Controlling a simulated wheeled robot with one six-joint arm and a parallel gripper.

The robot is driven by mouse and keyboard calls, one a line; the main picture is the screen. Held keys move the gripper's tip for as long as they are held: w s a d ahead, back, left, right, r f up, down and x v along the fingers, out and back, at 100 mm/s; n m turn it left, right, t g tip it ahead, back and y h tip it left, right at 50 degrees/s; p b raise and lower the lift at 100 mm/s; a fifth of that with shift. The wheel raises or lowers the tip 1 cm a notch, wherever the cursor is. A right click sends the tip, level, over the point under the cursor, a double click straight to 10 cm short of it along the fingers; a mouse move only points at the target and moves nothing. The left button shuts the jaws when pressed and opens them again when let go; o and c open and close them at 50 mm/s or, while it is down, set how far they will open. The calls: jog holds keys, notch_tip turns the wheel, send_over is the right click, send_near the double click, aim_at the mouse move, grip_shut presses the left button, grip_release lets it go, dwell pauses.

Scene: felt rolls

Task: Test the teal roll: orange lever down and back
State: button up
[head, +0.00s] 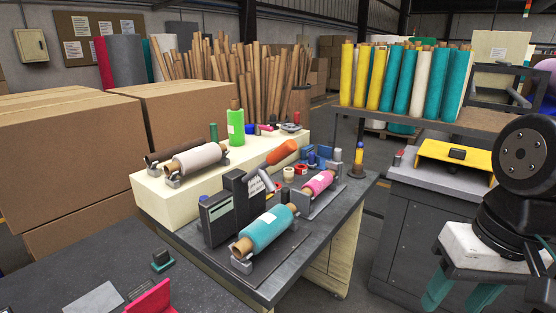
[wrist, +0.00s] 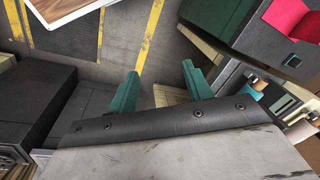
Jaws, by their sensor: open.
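The teal roll (head: 266,231) lies on a cradle near the front of the dark bench, with a white label on it and its brown core showing. A dark tester box (head: 222,217) stands just left of it. The orange lever (head: 281,153) rises from behind the box and slants up to the right, above the roll. My gripper (head: 457,294) is at the lower right in the head view, well right of the bench. In the wrist view my gripper's teal fingers (wrist: 159,88) are apart with nothing between them. What touches the lever's base is hidden.
A pink roll (head: 319,183) on a cradle sits right of the lever. A cream block (head: 190,188) bears a pale roll (head: 196,158) and a green roll (head: 236,124). A grey cabinet (head: 386,234) stands right of the bench, with a floor gap between.

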jog(key=w+a+m+g+y, duration=0.1)
jog(key=w+a+m+y, duration=0.25)
jog(key=a, duration=0.35)
jog(key=m+t+y, duration=0.9)
jog(key=m+y, duration=0.2)
jog(key=m, duration=0.6)
send_near(282, 153)
jog(key=w+a, duration=0.2)
jog(key=w, duration=0.1)
jog(key=x, duration=0.5)
jog(key=f+x, duration=0.1)
jog(key=x, duration=0.1)
jog(key=shift+w+a, duration=0.2)
jog(key=shift+w, duration=0.05)
grip_shut()
